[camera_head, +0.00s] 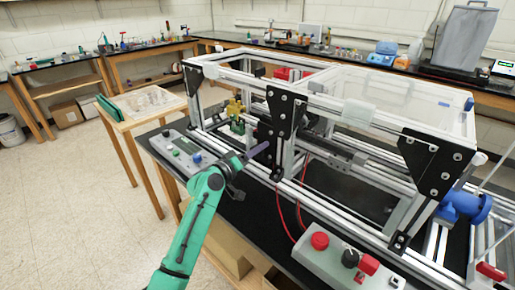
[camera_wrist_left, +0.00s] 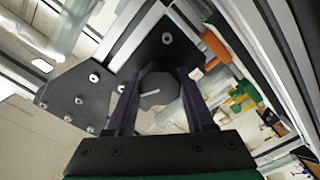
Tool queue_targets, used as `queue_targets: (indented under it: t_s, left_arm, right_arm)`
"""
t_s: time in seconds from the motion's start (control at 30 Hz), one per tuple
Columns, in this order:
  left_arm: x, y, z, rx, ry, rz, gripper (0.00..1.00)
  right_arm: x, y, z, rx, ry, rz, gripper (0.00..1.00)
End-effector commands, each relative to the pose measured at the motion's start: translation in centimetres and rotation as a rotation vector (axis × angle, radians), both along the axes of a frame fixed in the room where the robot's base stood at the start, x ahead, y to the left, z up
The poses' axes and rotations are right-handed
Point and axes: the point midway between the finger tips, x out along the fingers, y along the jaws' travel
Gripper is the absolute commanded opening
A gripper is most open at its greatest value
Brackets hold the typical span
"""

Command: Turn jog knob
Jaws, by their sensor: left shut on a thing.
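The jog knob (camera_wrist_left: 154,97) shows in the left wrist view as a dark, many-sided knob with a white line on its face. It sits in front of a black bracket plate of the extrusion frame. My left gripper (camera_wrist_left: 153,78) has its two dark fingers on either side of the knob, shut on it. In the head view my left gripper (camera_head: 257,152) reaches to the frame's front, by a black plate (camera_head: 282,108). The knob cannot be made out there. My right gripper is not in view.
The aluminium extrusion frame (camera_head: 340,118) fills the bench. A grey control box (camera_head: 180,148) with buttons stands left of my gripper. Another box (camera_head: 330,268) with a red button and a black knob is at the front. Red cables hang near the frame.

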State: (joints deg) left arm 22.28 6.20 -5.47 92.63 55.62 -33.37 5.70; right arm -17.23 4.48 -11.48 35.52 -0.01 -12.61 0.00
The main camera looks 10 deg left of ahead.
Motion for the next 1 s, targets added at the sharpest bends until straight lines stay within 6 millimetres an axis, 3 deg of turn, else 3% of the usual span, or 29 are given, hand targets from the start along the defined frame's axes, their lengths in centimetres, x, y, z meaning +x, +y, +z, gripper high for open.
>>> queue_targets:
  t_s: [0.5,1.0]
  left_arm:
    - [0.0,0.1,-0.1,-0.337,0.196,0.002,0.00]
    - [0.0,0.2,-0.3,-0.416,0.241,0.002,0.00]
  right_arm:
    - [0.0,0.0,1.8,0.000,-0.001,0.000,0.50]
    - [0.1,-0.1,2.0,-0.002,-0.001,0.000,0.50]
